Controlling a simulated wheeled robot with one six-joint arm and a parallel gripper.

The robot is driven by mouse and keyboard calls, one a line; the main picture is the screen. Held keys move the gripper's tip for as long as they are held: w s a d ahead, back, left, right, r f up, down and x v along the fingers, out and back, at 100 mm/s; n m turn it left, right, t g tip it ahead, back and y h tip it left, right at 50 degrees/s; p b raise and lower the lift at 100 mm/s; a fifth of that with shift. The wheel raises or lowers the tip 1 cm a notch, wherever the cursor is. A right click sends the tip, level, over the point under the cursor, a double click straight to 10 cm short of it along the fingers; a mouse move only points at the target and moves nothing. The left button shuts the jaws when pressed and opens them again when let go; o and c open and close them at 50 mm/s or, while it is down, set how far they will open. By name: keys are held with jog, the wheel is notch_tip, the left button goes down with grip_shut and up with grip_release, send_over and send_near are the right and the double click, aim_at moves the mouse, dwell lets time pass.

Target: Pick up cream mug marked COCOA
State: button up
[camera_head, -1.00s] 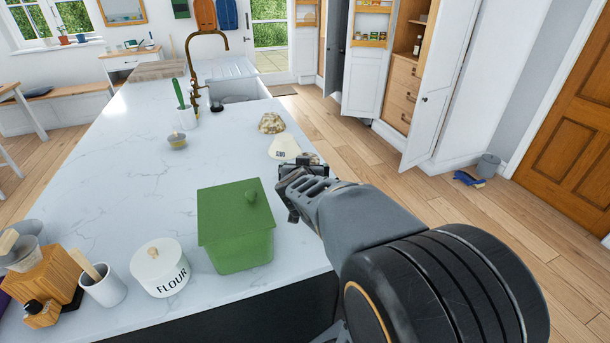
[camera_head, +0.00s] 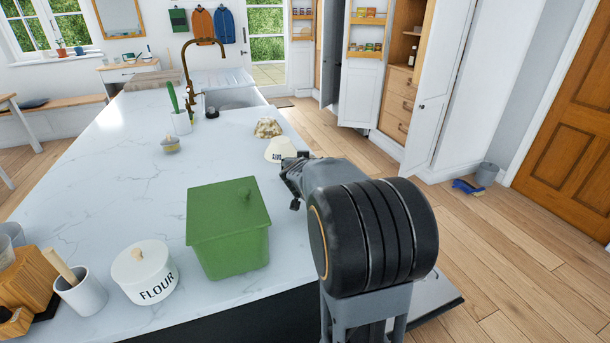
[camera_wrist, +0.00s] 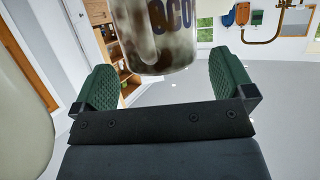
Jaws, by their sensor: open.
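A cream mug (camera_head: 278,148) appears upside down on the worktop, with small dark lettering near its lower edge in the head view. A mottled brown-and-cream mug (camera_head: 268,127) stands just behind it. My gripper (camera_head: 291,178) is beside the cream mug's near right side; contact cannot be told. The wrist view is upside down. There the open green-padded fingers (camera_wrist: 165,70) are spread with nothing held, and a mottled mug (camera_wrist: 155,38) lettered "OCO" shows beyond and between them. A plain cream surface (camera_wrist: 22,110), probably the cream mug, is close at the left edge.
A green lidded bin (camera_head: 228,230) stands near my arm. A small bowl (camera_head: 170,145), a crock with a green tool (camera_head: 181,123) and the tap (camera_head: 187,70) are farther back. The middle worktop is clear.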

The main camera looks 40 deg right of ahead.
jog(key=shift+x, duration=1.35)
jog(key=c, duration=1)
